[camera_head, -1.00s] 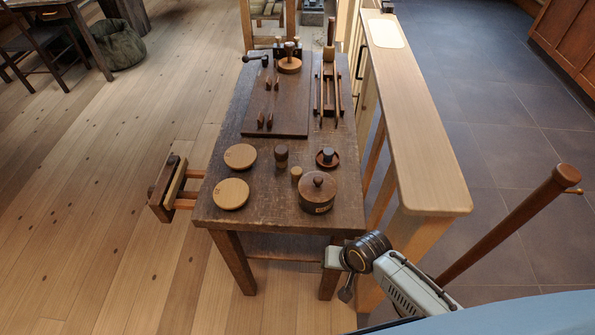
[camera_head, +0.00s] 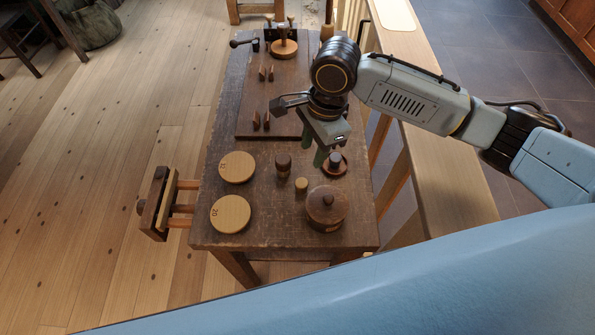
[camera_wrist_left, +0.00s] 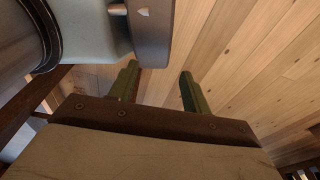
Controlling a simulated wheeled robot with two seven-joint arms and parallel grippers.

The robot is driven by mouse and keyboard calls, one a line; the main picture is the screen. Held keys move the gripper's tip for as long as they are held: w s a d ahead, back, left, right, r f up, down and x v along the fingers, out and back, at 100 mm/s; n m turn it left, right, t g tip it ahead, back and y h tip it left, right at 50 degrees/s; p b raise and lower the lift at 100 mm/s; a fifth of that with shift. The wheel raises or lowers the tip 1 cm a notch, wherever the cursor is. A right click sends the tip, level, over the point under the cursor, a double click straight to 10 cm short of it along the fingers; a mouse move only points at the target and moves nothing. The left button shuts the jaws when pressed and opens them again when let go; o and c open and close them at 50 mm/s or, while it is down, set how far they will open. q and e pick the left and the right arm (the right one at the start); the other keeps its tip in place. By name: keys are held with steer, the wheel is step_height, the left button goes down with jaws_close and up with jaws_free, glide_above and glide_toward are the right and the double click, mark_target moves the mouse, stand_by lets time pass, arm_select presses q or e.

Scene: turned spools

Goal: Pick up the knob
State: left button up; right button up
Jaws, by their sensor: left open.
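A small dark turned knob (camera_head: 335,157) stands on a round reddish-brown dish (camera_head: 341,172) at the right of the workbench. My right gripper (camera_head: 314,160) hangs fingers-down over the bench, just left of the knob. Its two green fingers look apart, with nothing visible between them; whether they touch the knob or dish cannot be told.
On the workbench (camera_head: 265,233) near the knob are a lidded round box (camera_head: 326,208), a small pale cylinder (camera_head: 301,185), a dark turned spool (camera_head: 283,166) and two pale discs (camera_head: 237,167) (camera_head: 230,213). A dark board (camera_head: 250,112) with upright pegs lies behind. A vise (camera_head: 156,203) juts out left.

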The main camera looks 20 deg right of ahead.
steer(key=b, duration=0.1)
glide_above(302, 182)
steer(key=d, duration=0.2)
step_height(302, 182, down, 5)
steer(key=shift+s+a+f+b, duration=0.1)
steer(key=shift+a+f+b, duration=0.1)
steer(key=shift+f, duration=0.35)
steer(key=shift+a+f+b, duration=0.15)
steer(key=shift+f+b, duration=0.05)
steer(key=shift+f, duration=0.3)
steer(key=shift+a+f, duration=0.1)
steer(key=shift+f, duration=0.35)
steer(key=f+b, duration=0.1)
steer(key=f, duration=0.1)
steer(key=a+f+b, duration=0.1)
steer(key=f, duration=0.1)
steer(key=shift+f, duration=0.2)
steer(key=shift+a+f, duration=0.1)
steer(key=shift+f, duration=0.1)
steer(key=shift+c, duration=0.4)
steer(key=c, duration=0.6)
arm_select(q)
steer(key=shift+y, duration=0.3)
steer(key=a+f, duration=0.1)
steer(key=s+a+f, duration=0.1)
steer(key=a+f, duration=0.1)
steer(key=f, duration=0.1)
steer(key=shift+s+a, duration=0.4)
